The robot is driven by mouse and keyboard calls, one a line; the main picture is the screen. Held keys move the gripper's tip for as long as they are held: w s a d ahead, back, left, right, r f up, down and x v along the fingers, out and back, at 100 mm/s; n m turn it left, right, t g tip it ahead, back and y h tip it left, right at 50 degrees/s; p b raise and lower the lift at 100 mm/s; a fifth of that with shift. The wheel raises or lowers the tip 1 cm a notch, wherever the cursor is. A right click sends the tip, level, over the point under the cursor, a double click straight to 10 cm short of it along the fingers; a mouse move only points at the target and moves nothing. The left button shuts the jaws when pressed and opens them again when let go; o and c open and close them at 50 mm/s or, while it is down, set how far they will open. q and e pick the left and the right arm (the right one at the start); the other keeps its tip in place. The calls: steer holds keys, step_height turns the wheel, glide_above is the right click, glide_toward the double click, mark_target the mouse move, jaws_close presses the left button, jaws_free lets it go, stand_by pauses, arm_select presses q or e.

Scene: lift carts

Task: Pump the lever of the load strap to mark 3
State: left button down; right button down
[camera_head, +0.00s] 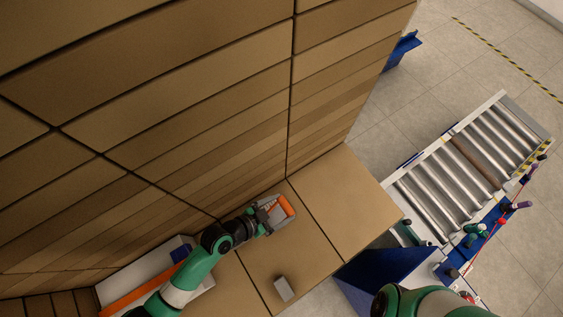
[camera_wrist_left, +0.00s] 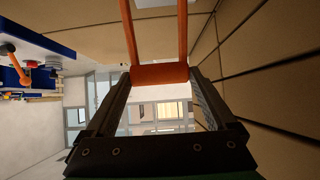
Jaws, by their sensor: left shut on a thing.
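The load strap's orange lever (camera_head: 287,204) sits on a grey plate (camera_head: 284,217) on top of the cartons, against the foot of the tall carton stack. My left gripper (camera_head: 272,211) is at the lever, shut on it. In the left wrist view, the lever's orange crossbar (camera_wrist_left: 160,75) lies between the fingertips of my left gripper (camera_wrist_left: 160,84), and two orange side arms run up from it. No numbered marks can be read in either view. My right gripper is not in view; only part of my right arm shows at the bottom.
A tall stack of cartons (camera_head: 170,110) fills the left and back. A small grey block (camera_head: 283,289) lies on the lower cartons. A roller conveyor (camera_head: 468,160) stands at the right, with a blue panel (camera_head: 385,275) near it. An orange strip (camera_head: 135,297) runs at lower left.

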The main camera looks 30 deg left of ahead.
arm_select(q)
steer(key=shift+s+a+f+g, duration=0.1)
steer(key=shift+s+f+g, duration=0.25)
steer(key=shift+f, duration=0.15)
steer(key=shift+c, duration=0.2)
jaws_free()
steer(key=shift+o, duration=0.2)
steer(key=shift+s+a, duration=0.2)
steer(key=shift+s, duration=0.05)
steer(key=shift+w+r, duration=0.2)
steer(key=v, duration=1.1)
steer(key=shift+s+p, duration=0.4)
